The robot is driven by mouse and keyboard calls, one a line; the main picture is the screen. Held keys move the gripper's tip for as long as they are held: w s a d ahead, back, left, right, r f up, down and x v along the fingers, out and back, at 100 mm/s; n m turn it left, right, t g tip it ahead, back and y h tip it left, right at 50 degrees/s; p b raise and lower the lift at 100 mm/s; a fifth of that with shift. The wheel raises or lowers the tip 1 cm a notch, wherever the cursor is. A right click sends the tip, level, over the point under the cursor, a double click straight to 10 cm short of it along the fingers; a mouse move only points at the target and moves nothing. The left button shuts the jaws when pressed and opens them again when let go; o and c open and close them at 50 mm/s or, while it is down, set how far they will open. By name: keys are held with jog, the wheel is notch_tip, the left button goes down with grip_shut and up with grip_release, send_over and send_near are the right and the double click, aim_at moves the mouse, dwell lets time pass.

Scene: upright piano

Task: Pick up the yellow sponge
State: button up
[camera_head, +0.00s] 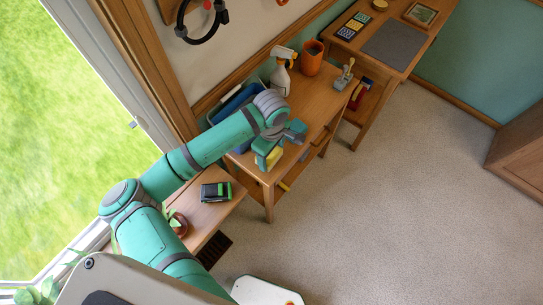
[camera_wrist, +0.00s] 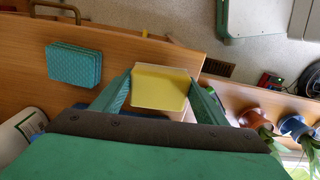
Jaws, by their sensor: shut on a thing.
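The yellow sponge (camera_wrist: 160,90) is between the two fingers of my gripper (camera_wrist: 160,96) in the wrist view, and the fingers are shut on its sides. In the head view the yellow sponge (camera_head: 271,156) shows just below my gripper (camera_head: 266,157), near the front corner of the wooden table. Whether the sponge touches the tabletop is hard to tell. My gripper partly hides the sponge in the head view.
A teal patterned sponge or cloth (camera_wrist: 74,65) lies on the wooden table (camera_head: 318,98). A spray bottle (camera_head: 281,72), an orange pot (camera_head: 312,58) and a blue bin (camera_head: 238,101) stand toward the back. A lower table (camera_head: 205,216) holds a green-black object (camera_head: 216,192). Carpet is clear at right.

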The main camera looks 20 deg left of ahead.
jog(key=s+r, duration=1.1)
jog(key=s, duration=0.3)
jog(key=shift+d, duration=0.15)
jog(key=o, duration=0.4)
jog(key=shift+c, duration=1.5)
jog(key=shift+w, duration=0.15)
